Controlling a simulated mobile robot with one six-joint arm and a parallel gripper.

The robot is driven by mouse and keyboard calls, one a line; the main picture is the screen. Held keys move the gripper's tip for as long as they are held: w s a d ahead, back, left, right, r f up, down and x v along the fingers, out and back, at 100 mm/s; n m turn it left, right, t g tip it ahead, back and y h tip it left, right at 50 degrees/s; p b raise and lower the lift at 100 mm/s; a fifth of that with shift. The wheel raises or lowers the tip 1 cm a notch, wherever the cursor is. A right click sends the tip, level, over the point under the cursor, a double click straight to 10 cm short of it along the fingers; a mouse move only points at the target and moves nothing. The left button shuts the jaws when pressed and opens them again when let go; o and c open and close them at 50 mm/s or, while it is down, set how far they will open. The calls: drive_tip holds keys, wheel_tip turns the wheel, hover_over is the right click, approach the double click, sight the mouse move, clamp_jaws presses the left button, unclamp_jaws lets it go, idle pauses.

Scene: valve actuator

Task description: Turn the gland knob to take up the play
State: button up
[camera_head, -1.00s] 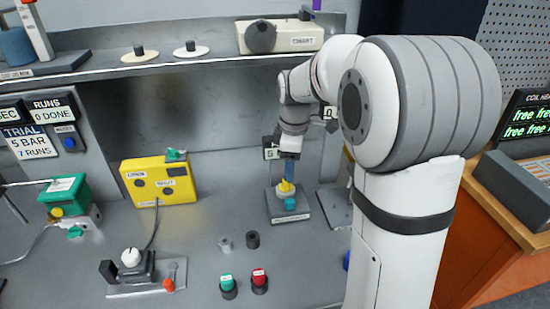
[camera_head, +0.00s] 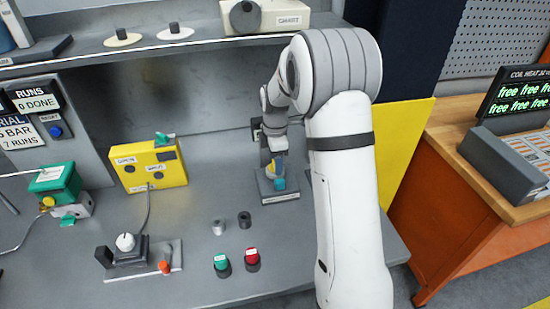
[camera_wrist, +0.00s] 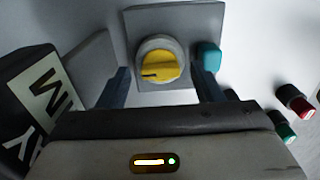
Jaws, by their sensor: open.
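A round yellow knob (camera_wrist: 160,62) with a raised bar and a dark pointer mark sits on a pale round collar on a grey plate (camera_wrist: 195,20). A teal knob (camera_wrist: 208,57) sits on the right side of that plate. I read no label on either knob. In the head view the same stand (camera_head: 278,197) shows below my gripper (camera_head: 272,155), with the teal knob (camera_head: 279,184) at its front. In the wrist view my gripper (camera_wrist: 162,76) is open, one finger on each side of the yellow knob. I see no finger touching it.
A yellow box (camera_head: 150,172) and a green-topped unit (camera_head: 57,188) stand to the left. Green (camera_head: 221,264) and red (camera_head: 252,258) buttons and two small cylinders are in front. A black-and-white sign (camera_wrist: 35,95) stands close left of my gripper. A shelf runs behind.

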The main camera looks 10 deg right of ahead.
drive_tip(key=c, duration=1)
